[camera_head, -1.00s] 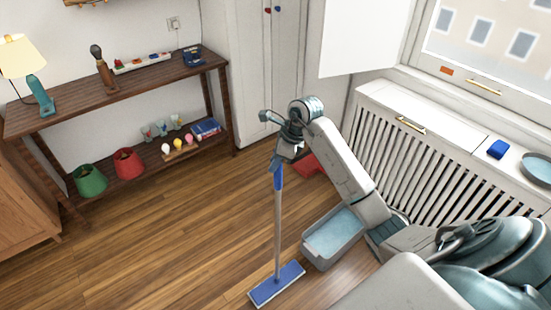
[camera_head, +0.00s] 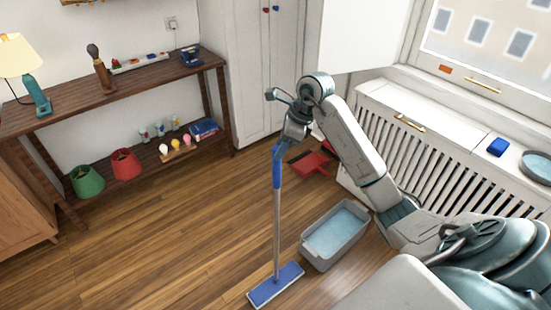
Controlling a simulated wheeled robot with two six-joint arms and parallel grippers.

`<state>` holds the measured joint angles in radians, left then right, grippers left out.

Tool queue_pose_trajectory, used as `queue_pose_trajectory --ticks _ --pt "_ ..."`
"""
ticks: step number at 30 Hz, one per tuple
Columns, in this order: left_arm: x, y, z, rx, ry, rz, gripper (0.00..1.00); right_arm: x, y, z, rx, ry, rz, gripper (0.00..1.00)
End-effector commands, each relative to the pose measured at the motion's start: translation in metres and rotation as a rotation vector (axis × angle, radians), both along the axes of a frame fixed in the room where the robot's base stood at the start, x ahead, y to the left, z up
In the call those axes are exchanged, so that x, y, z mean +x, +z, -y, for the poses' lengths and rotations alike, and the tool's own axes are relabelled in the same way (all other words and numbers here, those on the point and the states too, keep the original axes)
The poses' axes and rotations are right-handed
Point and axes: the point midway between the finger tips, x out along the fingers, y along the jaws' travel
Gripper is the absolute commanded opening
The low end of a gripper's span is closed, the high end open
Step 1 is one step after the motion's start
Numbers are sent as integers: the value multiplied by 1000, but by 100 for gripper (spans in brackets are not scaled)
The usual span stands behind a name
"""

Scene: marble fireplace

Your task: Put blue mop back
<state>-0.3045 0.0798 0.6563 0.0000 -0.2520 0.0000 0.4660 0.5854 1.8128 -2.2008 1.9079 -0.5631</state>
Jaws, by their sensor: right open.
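The blue mop stands upright on the wooden floor, with a blue upper handle (camera_head: 277,170), a grey pole and a flat blue head (camera_head: 276,286). My right gripper (camera_head: 282,146) is open at the top end of the handle, just above it. The fingers are small here, and I cannot tell whether they touch the handle. A grey bucket (camera_head: 306,251) holding light blue water stands just right of the mop head. My left gripper is not in view.
A red dustpan (camera_head: 312,163) lies behind my right arm, near the white cabinet (camera_head: 262,100). A white radiator cover (camera_head: 440,165) stands at the right. A two-tier wooden shelf (camera_head: 120,100) is at the left. The floor between shelf and mop is clear.

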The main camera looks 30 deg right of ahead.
Motion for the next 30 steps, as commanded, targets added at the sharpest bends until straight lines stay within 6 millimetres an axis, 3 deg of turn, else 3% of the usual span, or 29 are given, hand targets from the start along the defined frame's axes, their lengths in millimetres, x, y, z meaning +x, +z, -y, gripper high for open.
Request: queue_pose_trajectory --ticks 6,12,30 --pt "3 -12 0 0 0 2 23 -11 38 13 -3 -2 2 46" --pt "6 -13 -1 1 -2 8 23 -15 55 18 0 -1 0 46" --pt "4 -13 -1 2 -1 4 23 -16 57 17 5 1 2 46"
